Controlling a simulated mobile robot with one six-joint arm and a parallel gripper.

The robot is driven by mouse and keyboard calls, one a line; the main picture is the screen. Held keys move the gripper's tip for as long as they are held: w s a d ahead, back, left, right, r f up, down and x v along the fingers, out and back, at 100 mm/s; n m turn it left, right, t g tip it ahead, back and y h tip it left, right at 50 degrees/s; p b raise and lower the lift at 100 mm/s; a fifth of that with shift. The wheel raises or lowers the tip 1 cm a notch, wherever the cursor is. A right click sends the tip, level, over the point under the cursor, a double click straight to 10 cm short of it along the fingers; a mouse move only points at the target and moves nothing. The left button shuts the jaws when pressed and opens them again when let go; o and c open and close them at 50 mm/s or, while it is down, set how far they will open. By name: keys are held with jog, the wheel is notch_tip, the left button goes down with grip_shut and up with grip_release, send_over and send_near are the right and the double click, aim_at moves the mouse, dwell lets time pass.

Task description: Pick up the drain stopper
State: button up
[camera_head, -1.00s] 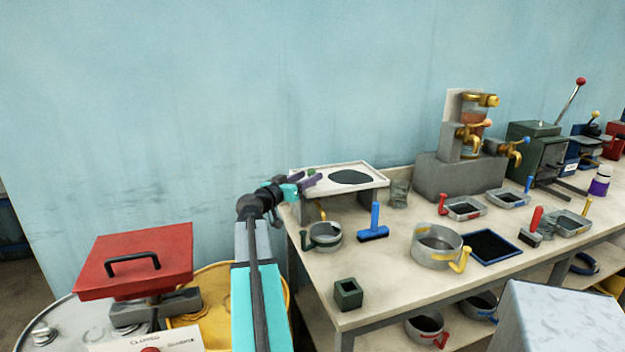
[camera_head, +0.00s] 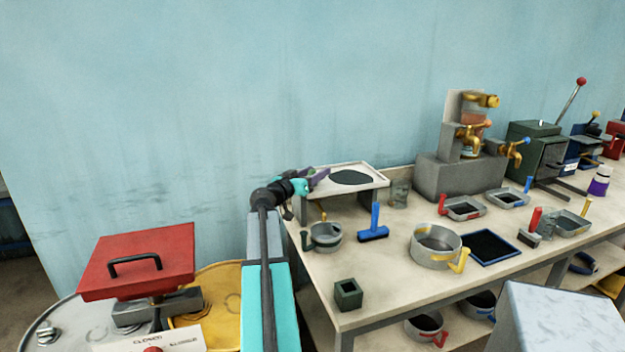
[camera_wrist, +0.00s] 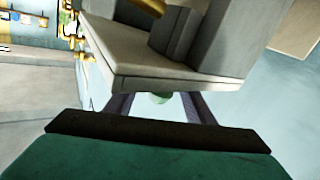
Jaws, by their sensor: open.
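My gripper (camera_head: 321,178), with purple fingers and a turquoise body, is at the left edge of a raised white tray stand (camera_head: 372,181) at the back left of the bench. The fingers are apart, with no object clearly held. In the wrist view the two fingers (camera_wrist: 155,104) reach forward beneath a pale slab edge. In the head view the gripper mostly hides that spot.
A dark round patch (camera_head: 351,177) lies on the tray. A grey mug (camera_head: 325,237), blue squeegee (camera_head: 374,228), green square cup (camera_head: 348,294) and large pot (camera_head: 436,246) stand on the bench. A brass-tapped apparatus (camera_head: 470,140) is behind. A red lid (camera_head: 140,262) is at lower left.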

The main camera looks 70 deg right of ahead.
jog(key=shift+x, duration=1.2)
jog(key=c, duration=1.2)
notch_tip(320, 180, up, 10)
jog(key=b, duration=0.1)
